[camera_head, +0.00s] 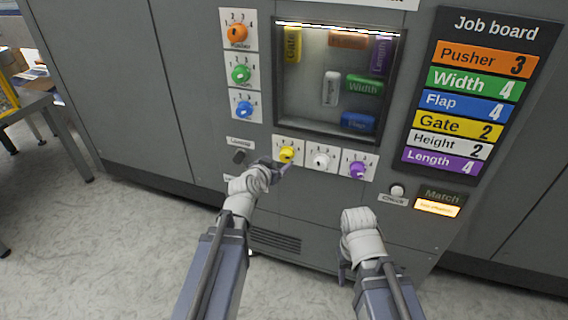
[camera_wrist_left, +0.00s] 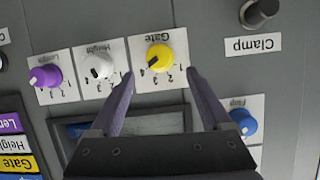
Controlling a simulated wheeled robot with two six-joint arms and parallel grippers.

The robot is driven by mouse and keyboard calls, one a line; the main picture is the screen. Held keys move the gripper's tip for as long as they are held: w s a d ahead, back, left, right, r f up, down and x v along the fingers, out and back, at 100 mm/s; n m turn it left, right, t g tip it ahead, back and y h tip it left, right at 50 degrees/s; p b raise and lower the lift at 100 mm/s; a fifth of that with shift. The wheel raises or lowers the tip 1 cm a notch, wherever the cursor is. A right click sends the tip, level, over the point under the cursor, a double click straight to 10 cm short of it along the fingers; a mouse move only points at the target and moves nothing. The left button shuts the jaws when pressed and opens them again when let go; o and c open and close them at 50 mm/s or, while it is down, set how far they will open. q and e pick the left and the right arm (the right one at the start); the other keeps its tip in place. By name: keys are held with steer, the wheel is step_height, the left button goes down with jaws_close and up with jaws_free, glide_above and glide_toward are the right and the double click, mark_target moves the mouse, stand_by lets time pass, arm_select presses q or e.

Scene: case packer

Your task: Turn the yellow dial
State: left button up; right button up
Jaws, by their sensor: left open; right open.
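The yellow dial (camera_head: 287,154) sits on a white plate in the row below the window. In the left wrist view, turned upside down, the yellow dial (camera_wrist_left: 160,57) is labelled Gate, and its black mark appears to point toward the 4 side. My left gripper (camera_head: 277,169) is just in front of the dial at its lower left. In the left wrist view the fingers of my left gripper (camera_wrist_left: 160,78) are spread on either side of the dial's plate, with the dial between and beyond their tips. My right gripper (camera_head: 343,270) is low, away from the panel dials, and mostly hidden.
A white dial (camera_head: 321,159) and a purple dial (camera_head: 358,169) stand right of the yellow one. The black Clamp knob (camera_head: 239,156) is to the left. The job board (camera_head: 467,90) reads Gate 2. The Check button (camera_head: 397,190) is at lower right.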

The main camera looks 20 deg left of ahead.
mark_target(284, 157)
arm_select(q)
steer(key=shift+b+x, duration=1.5)
steer(key=shift+x, duration=2.45)
steer(key=shift+s, duration=0.1)
steer(key=shift+c, duration=0.4)
jaws_close()
